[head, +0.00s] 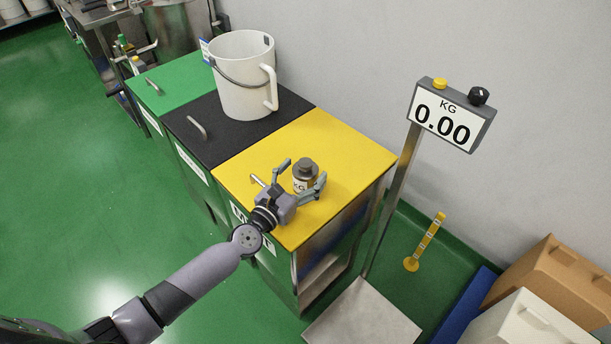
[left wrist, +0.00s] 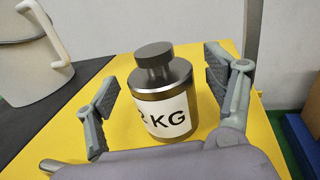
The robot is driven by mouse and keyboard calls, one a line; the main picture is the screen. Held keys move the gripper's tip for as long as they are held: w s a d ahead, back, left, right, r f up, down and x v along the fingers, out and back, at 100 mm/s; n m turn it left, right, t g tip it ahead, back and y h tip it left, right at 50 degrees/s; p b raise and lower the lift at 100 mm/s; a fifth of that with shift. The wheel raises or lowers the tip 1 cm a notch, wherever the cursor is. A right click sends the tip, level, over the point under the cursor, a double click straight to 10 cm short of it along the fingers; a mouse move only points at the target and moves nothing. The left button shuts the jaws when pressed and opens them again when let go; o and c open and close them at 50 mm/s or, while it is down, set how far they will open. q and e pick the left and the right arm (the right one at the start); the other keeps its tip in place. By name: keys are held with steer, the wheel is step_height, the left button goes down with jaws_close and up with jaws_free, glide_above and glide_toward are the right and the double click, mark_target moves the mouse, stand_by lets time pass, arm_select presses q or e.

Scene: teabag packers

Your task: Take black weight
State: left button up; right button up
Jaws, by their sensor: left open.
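The weight (head: 305,172) stands upright on the yellow lid (head: 345,150). It is a dark metal cylinder with a knob on top and a white label. In the left wrist view the weight (left wrist: 160,88) shows "KG" on its label, with the digit before it partly cut off. My left gripper (head: 303,176) is open, with one finger on each side of the weight. In the left wrist view both fingers of the left gripper (left wrist: 165,90) stand apart from the weight, with gaps on either side. My right gripper is not in view.
A white bucket (head: 240,85) with a handle stands on the black lid (head: 215,125), left of the yellow one. A scale display (head: 440,120) reading 0.00 stands on a post to the right, above a metal platform (head: 362,318). Boxes (head: 555,280) sit at the lower right.

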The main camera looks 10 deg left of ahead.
arm_select(q)
jaws_close()
steer(key=shift+w+r, duration=0.1)
steer(key=shift+r, duration=0.35)
steer(key=shift+w+f, duration=0.1)
stand_by(0.6)
